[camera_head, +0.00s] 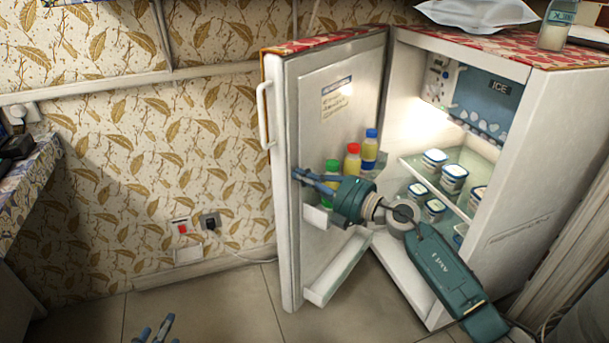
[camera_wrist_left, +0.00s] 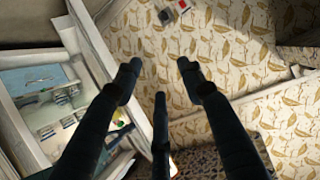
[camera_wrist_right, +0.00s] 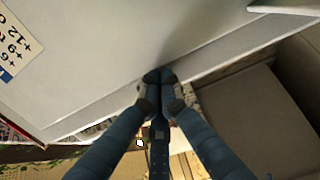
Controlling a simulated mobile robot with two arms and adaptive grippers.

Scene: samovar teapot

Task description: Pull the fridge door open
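The white fridge (camera_head: 549,160) has a red patterned top. Its door (camera_head: 325,130) stands wide open, hinged towards the middle, with the inner face and shelves showing. The white handle (camera_head: 264,115) is on the door's outer side, at the left. My right gripper (camera_head: 302,178) reaches across the opening to the inner face, near the door's free edge. In the right wrist view its fingertips (camera_wrist_right: 160,77) are together against or very close to that face, with nothing seen between them; contact is unclear. My left gripper (camera_head: 156,328) is low at the front, open and empty; its spread fingers show in the left wrist view (camera_wrist_left: 159,75).
Several bottles (camera_head: 352,160) stand in the door shelf, and several tubs (camera_head: 453,178) on the fridge shelves. A bag (camera_head: 478,12) and a jar (camera_head: 556,28) are on top. A counter (camera_head: 30,180) stands at left. The floor (camera_head: 210,305) left of the door is clear.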

